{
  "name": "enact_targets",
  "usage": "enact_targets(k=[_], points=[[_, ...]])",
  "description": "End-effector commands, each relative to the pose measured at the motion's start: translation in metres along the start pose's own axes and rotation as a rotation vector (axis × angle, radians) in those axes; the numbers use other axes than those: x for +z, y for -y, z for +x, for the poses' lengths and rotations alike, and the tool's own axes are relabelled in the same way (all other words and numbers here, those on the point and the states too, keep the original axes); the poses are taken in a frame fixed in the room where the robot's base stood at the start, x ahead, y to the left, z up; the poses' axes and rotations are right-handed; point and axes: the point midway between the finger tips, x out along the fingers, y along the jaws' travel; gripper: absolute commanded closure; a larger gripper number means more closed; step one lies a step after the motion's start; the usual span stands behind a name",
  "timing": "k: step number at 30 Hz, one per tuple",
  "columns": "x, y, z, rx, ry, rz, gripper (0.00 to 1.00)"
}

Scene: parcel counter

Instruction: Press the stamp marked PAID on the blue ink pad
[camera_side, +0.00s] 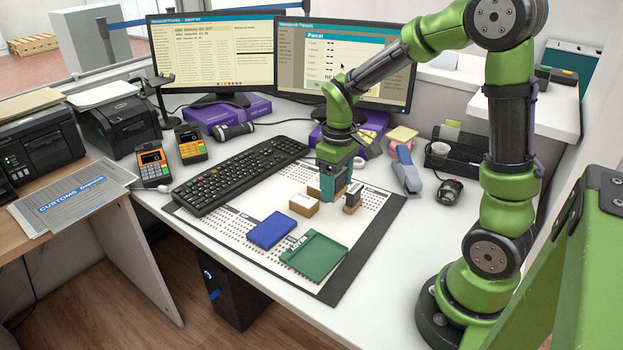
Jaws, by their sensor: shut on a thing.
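The blue ink pad (270,230) lies flat on the desk mat, left of a green pad or tray (318,257). My gripper (333,194) points down, low over the mat behind the blue pad and to its right. It is shut on what looks like a stamp, mostly hidden by the fingers. A small wooden block with a pale top (304,205) stands just left of the gripper, and a dark-topped stamp (353,198) stands just right of it. Brown wood shows behind the pale-topped block. I cannot read the PAID mark on any stamp.
A black keyboard (240,175) lies left of and behind the mat. A blue-grey stapler (406,171) and a black mouse (450,191) are to the right. Card terminals (153,167) stand at the left.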

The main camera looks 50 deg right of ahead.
Motion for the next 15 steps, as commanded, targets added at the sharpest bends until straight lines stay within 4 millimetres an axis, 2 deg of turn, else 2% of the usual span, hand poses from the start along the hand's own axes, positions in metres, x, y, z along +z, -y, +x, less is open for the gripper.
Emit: enact_targets(k=[2, 10, 12, 15], points=[[-0.007, 0.013, 0.008, -0.002, 0.019, -0.042, 1.0], [-0.072, 0.077, 0.028, 0.005, 0.026, -0.088, 1.0], [-0.086, 0.09, 0.03, 0.005, 0.02, -0.072, 1.0], [-0.101, 0.099, 0.028, 0.004, 0.002, -0.026, 1.0]])
